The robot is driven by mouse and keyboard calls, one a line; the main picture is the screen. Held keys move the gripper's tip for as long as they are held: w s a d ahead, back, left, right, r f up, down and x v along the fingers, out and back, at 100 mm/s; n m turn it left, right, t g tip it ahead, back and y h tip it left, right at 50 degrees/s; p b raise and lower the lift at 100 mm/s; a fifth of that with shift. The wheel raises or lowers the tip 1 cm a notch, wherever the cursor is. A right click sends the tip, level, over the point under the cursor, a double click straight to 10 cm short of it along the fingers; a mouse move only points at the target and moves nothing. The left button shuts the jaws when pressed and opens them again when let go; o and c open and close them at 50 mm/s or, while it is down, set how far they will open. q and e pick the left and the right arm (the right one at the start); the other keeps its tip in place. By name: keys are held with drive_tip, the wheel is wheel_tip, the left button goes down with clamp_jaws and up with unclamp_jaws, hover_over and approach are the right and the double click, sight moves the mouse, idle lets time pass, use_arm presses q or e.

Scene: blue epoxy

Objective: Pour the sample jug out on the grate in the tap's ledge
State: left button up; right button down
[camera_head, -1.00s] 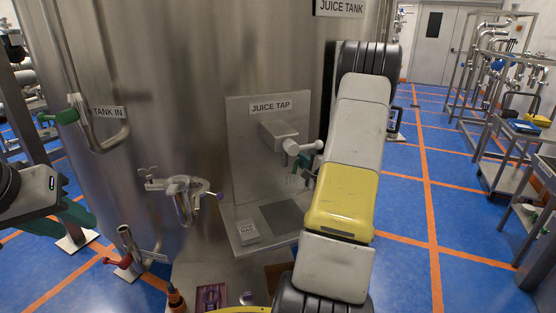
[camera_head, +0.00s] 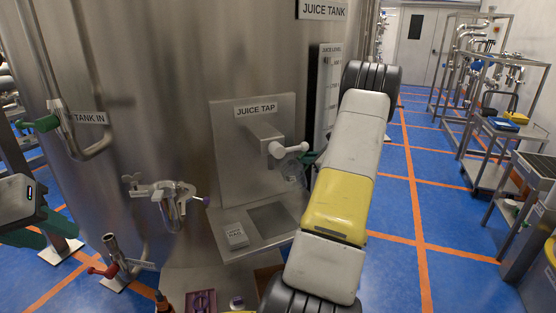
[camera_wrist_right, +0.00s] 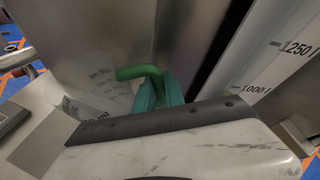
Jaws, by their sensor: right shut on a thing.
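The clear sample jug (camera_head: 292,170) is just below and beside the tap (camera_head: 272,140), above the ledge (camera_head: 247,247); it looks tilted. My right gripper (camera_head: 308,158) is at its right side, mostly behind my forearm. In the right wrist view, the green fingers (camera_wrist_right: 162,92) are shut on the jug's green handle (camera_wrist_right: 140,72), and the jug's clear wall with print (camera_wrist_right: 100,80) shows beyond. The dark grate (camera_head: 273,217) is set in the ledge, below the jug. I cannot see liquid clearly. My left gripper (camera_head: 42,232) is at the far left edge, away from the ledge.
A small labelled block (camera_head: 235,236) sits on the ledge left of the grate. A sampling valve (camera_head: 168,197) sticks out of the tank further left. The level gauge (camera_head: 328,95) stands right of the tap panel. A purple item (camera_head: 201,302) lies at the bottom.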

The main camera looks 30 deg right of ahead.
sight(308, 167)
drive_tip(key=f+m, duration=0.1)
drive_tip(key=f+m+y, duration=0.1)
drive_tip(key=f, duration=0.2)
drive_tip(key=shift+w+d+f+m+g+y, duration=0.15)
drive_tip(key=shift+d+f+m+g+y, duration=0.1)
drive_tip(key=shift+d+m+g+y, duration=0.15)
drive_tip(key=shift+a+r, duration=0.1)
drive_tip(key=w+d+r, duration=0.2)
drive_tip(key=d+r, duration=0.2)
drive_tip(key=d, duration=0.1)
drive_tip(key=shift+d, duration=0.35)
